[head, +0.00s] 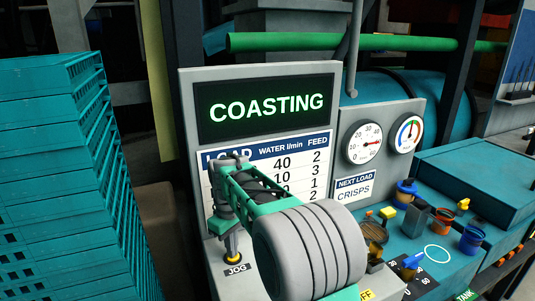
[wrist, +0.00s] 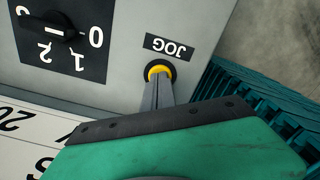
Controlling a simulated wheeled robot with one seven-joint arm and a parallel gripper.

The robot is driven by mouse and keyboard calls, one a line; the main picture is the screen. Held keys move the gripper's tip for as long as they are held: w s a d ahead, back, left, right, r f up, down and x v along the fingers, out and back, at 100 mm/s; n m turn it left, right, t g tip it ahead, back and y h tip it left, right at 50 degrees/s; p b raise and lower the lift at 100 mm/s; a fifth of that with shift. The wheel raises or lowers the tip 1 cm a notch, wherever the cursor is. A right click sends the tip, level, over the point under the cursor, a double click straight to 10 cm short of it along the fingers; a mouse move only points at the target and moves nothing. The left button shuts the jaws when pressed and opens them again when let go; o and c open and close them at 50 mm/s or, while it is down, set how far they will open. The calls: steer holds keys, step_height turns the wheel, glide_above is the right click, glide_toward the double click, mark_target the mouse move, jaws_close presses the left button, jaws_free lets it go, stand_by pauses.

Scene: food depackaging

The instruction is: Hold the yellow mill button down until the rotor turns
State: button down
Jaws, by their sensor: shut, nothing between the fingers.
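The yellow mill button (head: 231,260), above a label reading JOG, is on the grey panel and mostly covered by my gripper in the head view. In the wrist view the yellow button (wrist: 151,70) shows as a ring around my fingertips, inside a dark collar. My gripper (head: 232,248) is shut and empty, and its fingers point down at the button. In the wrist view my gripper (wrist: 159,77) overlaps the button's middle and seems to touch it; how far it is pressed I cannot tell. The display (head: 266,108) reads COASTING. I cannot make out the rotor.
A rotary knob (wrist: 45,27) with marks 0, 1 and 2 is beside the button. Teal stacked crates (head: 60,180) stand close on the left. Two dials (head: 365,142) and a teal bench with small coloured cups (head: 472,238) are on the right. My arm hides part of the load table.

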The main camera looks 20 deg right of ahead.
stand_by(0.3)
step_height(320, 180, up, 3)
steer(key=p, duration=0.3)
steer(key=shift+r, duration=0.15)
stand_by(0.7)
